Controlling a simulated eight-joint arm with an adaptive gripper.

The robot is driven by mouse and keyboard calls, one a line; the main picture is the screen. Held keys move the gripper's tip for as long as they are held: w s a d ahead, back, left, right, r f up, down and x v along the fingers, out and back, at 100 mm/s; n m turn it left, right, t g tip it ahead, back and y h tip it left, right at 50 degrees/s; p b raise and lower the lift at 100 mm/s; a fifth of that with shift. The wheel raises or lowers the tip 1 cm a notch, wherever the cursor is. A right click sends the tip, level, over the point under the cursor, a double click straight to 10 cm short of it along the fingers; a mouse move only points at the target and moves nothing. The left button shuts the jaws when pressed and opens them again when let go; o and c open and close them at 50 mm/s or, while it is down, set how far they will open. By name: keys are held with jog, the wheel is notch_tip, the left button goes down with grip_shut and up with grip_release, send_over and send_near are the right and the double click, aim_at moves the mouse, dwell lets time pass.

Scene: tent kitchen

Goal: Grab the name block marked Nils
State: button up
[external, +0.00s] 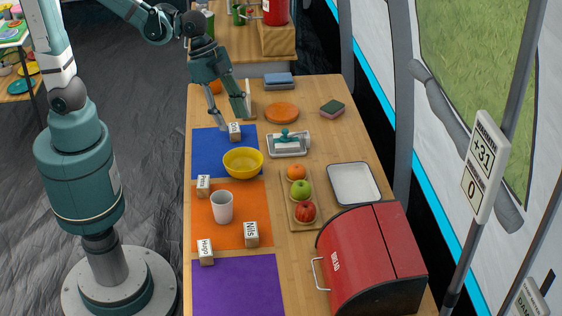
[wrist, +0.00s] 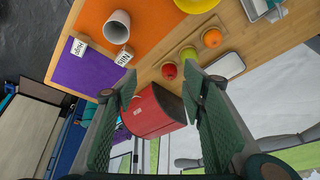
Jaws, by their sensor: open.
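The name block marked Nils (external: 251,234) is a small wooden block with a white label. It stands at the lower right of the orange mat (external: 242,194) in the external view, to the right of and below the white cup (external: 222,207). In the wrist view the Nils block (wrist: 124,57) lies beside the cup, near the orange mat's edge. My gripper (external: 229,119) is open and empty above the far blue mat (external: 208,165), well away from the Nils block. In the wrist view its fingers (wrist: 163,90) are spread wide with nothing between them.
Another block (external: 235,131) is near my gripper. A yellow bowl (external: 243,162), a fruit tray (external: 286,209) and a red bread box (external: 372,261) are close by.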

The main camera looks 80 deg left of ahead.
jog(key=w+d+f+m+g+h+b, duration=0.1)
jog(key=w+d+f+m+g+b, duration=0.3)
jog(key=d+f, duration=0.6)
jog(key=m, duration=0.4)
send_near(251, 231)
jog(key=shift+s+a+f+t, duration=0.1)
jog(key=shift+f+t, duration=0.05)
jog(key=shift+f, duration=0.3)
jog(key=shift+a+f+t, duration=0.1)
jog(key=shift+f+t, duration=0.05)
jog(key=shift+f, duration=0.35)
jog(key=shift+d+f, duration=0.35)
jog(key=shift+f, duration=0.05)
jog(key=shift+f, duration=0.1)
jog(key=shift+d+f+h, duration=0.15)
jog(key=shift+d+f, duration=0.1)
jog(key=shift+f, duration=0.3)
jog(key=shift+d+f+h, duration=0.15)
jog(key=shift+d+f, duration=0.1)
jog(key=shift+f, duration=0.3)
jog(key=shift+b+x, duration=0.95)
jog(key=shift+x, duration=1.65)
jog(key=shift+s, duration=0.1)
